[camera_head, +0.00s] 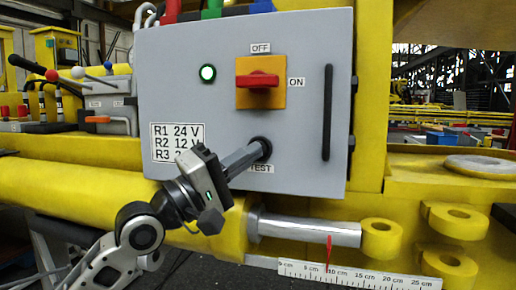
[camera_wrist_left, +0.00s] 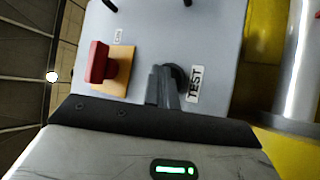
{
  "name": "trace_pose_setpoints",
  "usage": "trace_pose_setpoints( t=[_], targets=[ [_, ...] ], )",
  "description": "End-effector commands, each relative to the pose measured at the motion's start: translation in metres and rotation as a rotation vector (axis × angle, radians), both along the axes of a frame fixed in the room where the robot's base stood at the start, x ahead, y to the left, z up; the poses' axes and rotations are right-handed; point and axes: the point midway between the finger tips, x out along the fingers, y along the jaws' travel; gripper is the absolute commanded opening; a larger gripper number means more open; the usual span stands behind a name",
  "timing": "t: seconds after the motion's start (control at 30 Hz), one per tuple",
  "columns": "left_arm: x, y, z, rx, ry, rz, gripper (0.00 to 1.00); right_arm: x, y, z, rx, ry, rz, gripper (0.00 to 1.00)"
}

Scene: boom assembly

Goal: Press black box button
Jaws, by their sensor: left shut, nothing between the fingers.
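The black round button (camera_head: 264,148) sits low on the front of the grey control box (camera_head: 300,60), just above the TEST label (camera_head: 262,169). My left gripper (camera_head: 258,152) is shut and empty, and its fingertips are at the button, covering part of it. I cannot tell whether the button is pushed in. In the left wrist view the fingertips (camera_wrist_left: 168,78) overlap the dark button (camera_wrist_left: 180,76) beside the TEST label (camera_wrist_left: 194,84). My right gripper is not in view.
A red rotary switch (camera_head: 258,81) on an orange plate points to ON. A black handle (camera_head: 327,112) stands at the box's right side. A yellow cylinder with a silver rod (camera_head: 310,232) and a ruler (camera_head: 360,277) lies below.

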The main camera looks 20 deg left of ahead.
Motion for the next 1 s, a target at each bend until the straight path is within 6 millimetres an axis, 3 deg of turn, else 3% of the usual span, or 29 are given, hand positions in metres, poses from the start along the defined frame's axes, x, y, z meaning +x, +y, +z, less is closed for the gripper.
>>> trace_pose_setpoints(
  t=[0.57, 1.0],
  targets=[
    [-0.014, 0.001, 0.0, 0.0, 0.002, 0.0, 0.0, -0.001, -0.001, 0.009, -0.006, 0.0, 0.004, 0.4],
    [-0.055, 0.002, 0.0, 0.0, 0.004, -0.001, 0.0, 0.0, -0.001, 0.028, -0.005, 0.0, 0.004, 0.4]
  ],
)
